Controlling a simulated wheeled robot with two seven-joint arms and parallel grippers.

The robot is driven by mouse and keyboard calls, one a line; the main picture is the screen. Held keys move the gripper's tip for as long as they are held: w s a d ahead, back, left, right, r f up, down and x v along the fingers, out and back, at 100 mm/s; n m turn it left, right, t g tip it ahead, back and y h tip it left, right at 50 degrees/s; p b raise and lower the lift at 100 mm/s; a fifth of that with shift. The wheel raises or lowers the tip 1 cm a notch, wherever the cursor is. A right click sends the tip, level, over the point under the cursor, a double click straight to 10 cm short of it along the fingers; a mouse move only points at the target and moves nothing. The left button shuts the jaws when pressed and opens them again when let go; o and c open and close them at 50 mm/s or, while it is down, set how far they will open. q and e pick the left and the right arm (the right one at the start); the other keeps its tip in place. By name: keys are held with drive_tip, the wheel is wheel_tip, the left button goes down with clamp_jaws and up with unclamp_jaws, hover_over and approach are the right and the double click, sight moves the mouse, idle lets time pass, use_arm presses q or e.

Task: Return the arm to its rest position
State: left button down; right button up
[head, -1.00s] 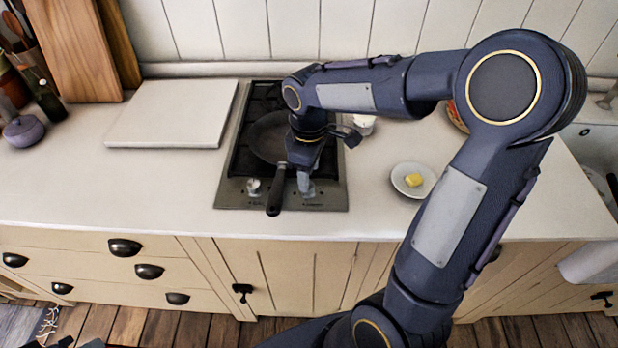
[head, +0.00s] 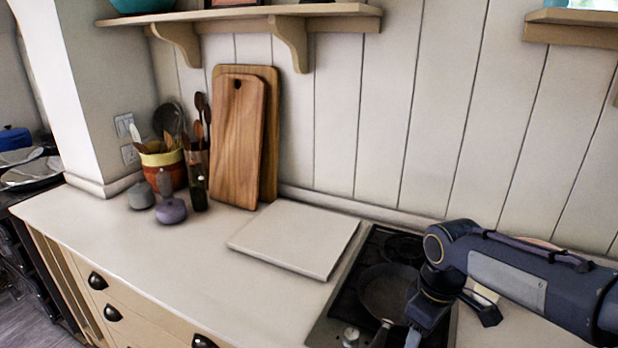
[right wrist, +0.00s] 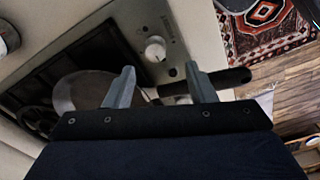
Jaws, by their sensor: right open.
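My right arm (head: 515,275) reaches in from the right in the head view and bends down over the stove. Its gripper (head: 413,340) is at the bottom edge, with the fingertips partly cut off. The frying pan (head: 388,292) sits on the dark stove (head: 345,300) beside the gripper. The pan's black handle (right wrist: 215,82) passes beyond the fingertips in the wrist view. My left gripper is in neither view.
A pale board (head: 295,238) lies left of the stove. Wooden cutting boards (head: 237,140) lean on the wall. A lilac pot (head: 171,211) and a utensil crock (head: 163,165) stand further left. A shelf (head: 240,14) hangs above. The front left counter (head: 190,265) is clear.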

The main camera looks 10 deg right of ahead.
drive_tip(key=s+a+m+t+y, duration=0.3)
drive_tip(key=s+m, duration=0.6)
drive_tip(key=s, duration=0.7)
drive_tip(key=shift+a+t, duration=0.65)
drive_tip(key=shift+t, duration=0.55)
drive_tip(key=shift+r, duration=0.1)
